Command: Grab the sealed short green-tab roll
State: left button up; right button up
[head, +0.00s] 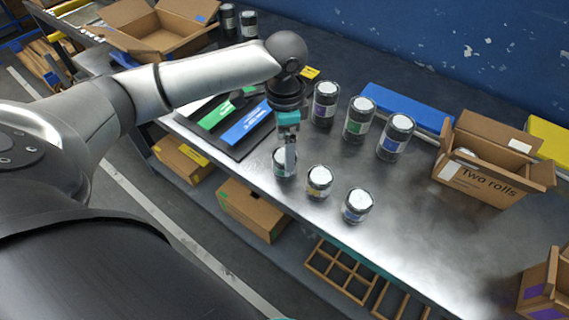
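Three short dark rolls with pale tops stand in a row near the table's front edge. The leftmost short roll (281,169) is partly hidden by my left gripper (289,160); a greenish label shows on it. My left gripper points down with its fingers at this roll's top. I cannot tell whether the fingers are closed on it. The middle short roll (319,183) has a yellow label, and the right one (356,206) a blue label. My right gripper is not in view.
Taller rolls with purple (325,104), green (359,119) and blue (395,138) labels stand behind. An open "Two rolls" box (485,180) is at right. A dark panel with green and blue plates (247,127) lies left.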

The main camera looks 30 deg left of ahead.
pick_arm(q)
jog(key=f+b, duration=0.1)
jog(key=f, duration=0.1)
jog(key=f+b, duration=0.1)
jog(key=f, duration=0.2)
jog(key=shift+w+a, duration=0.2)
jog(key=shift+c, duration=0.4)
jog(key=c, duration=1.5)
